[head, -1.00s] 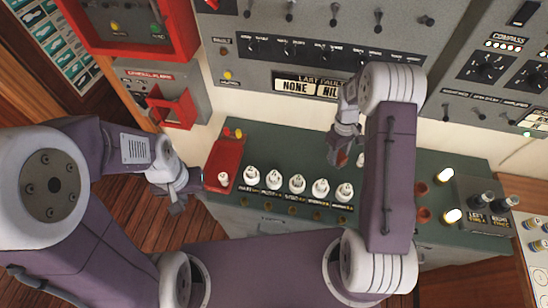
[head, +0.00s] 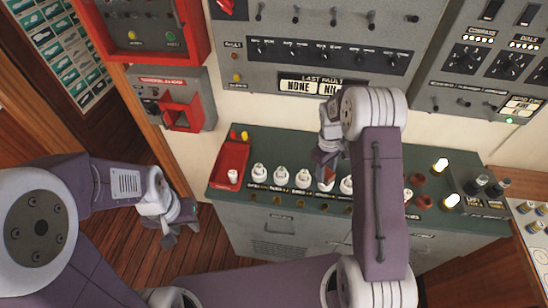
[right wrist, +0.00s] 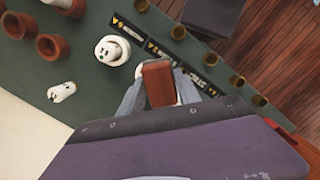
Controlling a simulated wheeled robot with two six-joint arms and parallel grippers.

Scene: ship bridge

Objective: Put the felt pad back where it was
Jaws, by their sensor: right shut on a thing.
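My right gripper (head: 326,172) is shut on a small red-brown block, which looks like the felt pad (right wrist: 158,83). The right wrist view shows the pad between the two grey fingers. In the head view the gripper is over the row of white round pieces (head: 281,175) on the green counter. A white piece shows partly behind the pad; I cannot tell whether they touch. My left gripper (head: 178,236) is empty and looks open, above the wooden floor left of the counter.
A red tray (head: 223,180) holding a white piece is at the counter's left end. Brown-red cups (right wrist: 50,47) and lit lamps (head: 440,165) are on its right part. The control panel (head: 320,28) rises behind. My right arm hides part of the counter.

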